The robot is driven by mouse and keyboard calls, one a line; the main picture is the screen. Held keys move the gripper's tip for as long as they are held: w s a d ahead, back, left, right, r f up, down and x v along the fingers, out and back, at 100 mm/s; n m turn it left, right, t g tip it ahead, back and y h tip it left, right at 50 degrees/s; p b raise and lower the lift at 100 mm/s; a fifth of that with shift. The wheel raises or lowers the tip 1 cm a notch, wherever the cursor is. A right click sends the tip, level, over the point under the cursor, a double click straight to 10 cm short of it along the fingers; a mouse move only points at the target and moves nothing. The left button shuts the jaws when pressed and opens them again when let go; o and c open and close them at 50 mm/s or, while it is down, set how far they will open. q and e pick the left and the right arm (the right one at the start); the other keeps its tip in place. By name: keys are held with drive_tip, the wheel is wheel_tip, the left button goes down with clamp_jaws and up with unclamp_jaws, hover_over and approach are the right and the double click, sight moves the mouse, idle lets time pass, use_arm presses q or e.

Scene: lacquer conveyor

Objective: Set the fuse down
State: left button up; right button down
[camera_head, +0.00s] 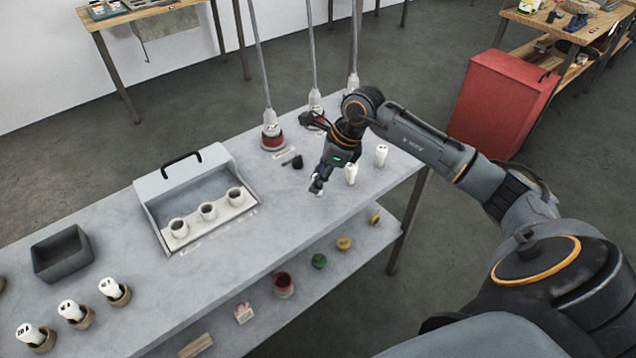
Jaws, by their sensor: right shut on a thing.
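My right gripper (317,186) reaches over the grey table (285,220) from the right. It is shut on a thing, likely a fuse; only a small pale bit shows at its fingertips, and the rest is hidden. I cannot tell if this touches the table. Two white fuses stand upright beside the gripper, a nearer one (351,174) and a farther one (381,156). My left gripper is not in view.
A dark open bin (62,262) stands at the left. Several white-topped pieces in brown holders (112,292) stand at the front left. Poles with red-based fittings (273,138) stand at the back edge. A small dark object (297,162) lies left of my gripper. A red cabinet (500,105) stands beyond.

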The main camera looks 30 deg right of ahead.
wheel_tip(320, 180, down, 2)
drive_tip(key=shift+s+a+f+p, duration=0.1)
drive_tip(key=shift+f+p, duration=0.1)
drive_tip(key=shift+p, duration=0.2)
drive_tip(key=shift+f, duration=0.1)
drive_tip(key=shift+f+b, duration=0.2)
drive_tip(key=shift+b, duration=0.1)
drive_tip(key=c, duration=1.1)
unclamp_jaws()
drive_tip(key=shift+r, duration=0.1)
drive_tip(key=shift+r, duration=0.15)
drive_tip(key=b+v, duration=0.2)
drive_tip(key=v, duration=1)
